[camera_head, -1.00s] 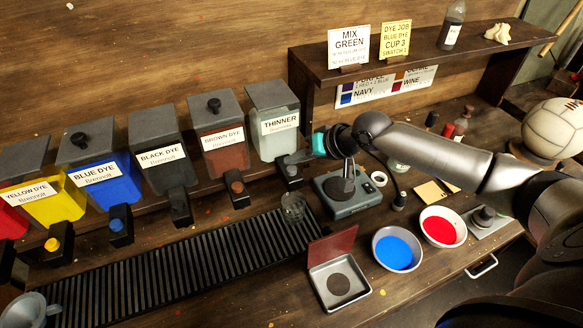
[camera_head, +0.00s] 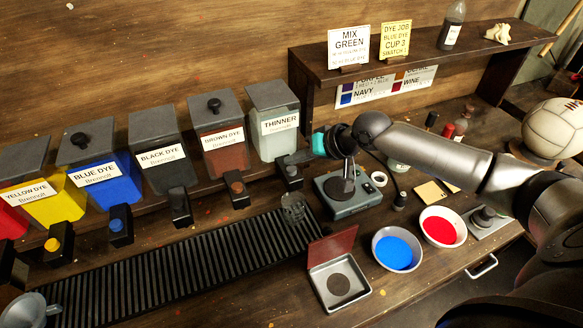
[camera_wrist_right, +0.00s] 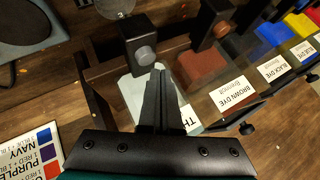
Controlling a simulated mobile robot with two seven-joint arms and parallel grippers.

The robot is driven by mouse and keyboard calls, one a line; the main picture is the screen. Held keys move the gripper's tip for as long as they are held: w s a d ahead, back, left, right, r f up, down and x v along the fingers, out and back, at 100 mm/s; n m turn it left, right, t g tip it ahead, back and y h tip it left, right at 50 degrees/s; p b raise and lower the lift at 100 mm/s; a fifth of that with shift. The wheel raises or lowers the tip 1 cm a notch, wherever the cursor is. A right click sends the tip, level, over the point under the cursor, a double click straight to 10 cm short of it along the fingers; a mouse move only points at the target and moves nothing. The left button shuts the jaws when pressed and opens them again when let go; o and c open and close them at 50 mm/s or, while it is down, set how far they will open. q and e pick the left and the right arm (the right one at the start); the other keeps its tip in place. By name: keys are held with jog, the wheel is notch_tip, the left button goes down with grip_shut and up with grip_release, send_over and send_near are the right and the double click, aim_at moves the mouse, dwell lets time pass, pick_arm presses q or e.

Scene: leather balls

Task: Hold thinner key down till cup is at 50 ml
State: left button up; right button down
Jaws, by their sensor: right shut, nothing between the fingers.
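The thinner bin (camera_head: 275,135) is a pale, clear container with a grey lid, last on the right in the row of dye bins. Its dark tap carries a grey round key (camera_head: 291,170), which also shows in the right wrist view (camera_wrist_right: 146,55). The clear cup (camera_head: 294,208) stands below this tap on the slatted rack; its level is too small to read. My right gripper (camera_head: 284,160) is shut and empty, its fingertips (camera_wrist_right: 158,72) right at the key. I cannot tell whether they press it. My left gripper is not in view.
Brown (camera_head: 222,145), black (camera_head: 165,160), blue (camera_head: 105,185) and yellow dye bins (camera_head: 50,205) stand to the left. A scale (camera_head: 350,197), a blue dye bowl (camera_head: 397,248) and a red dye bowl (camera_head: 443,227) are at right. The slatted rack (camera_head: 190,270) is mostly clear.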

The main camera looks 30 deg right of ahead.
jog(key=shift+f, duration=0.1)
dwell(0.3)
jog(key=shift+f, duration=0.35)
jog(key=shift+f, duration=0.6)
dwell(1.5)
jog(key=shift+r, duration=0.1)
dwell(0.6)
jog(key=shift+r+p, duration=0.95)
jog(key=shift+p, duration=0.1)
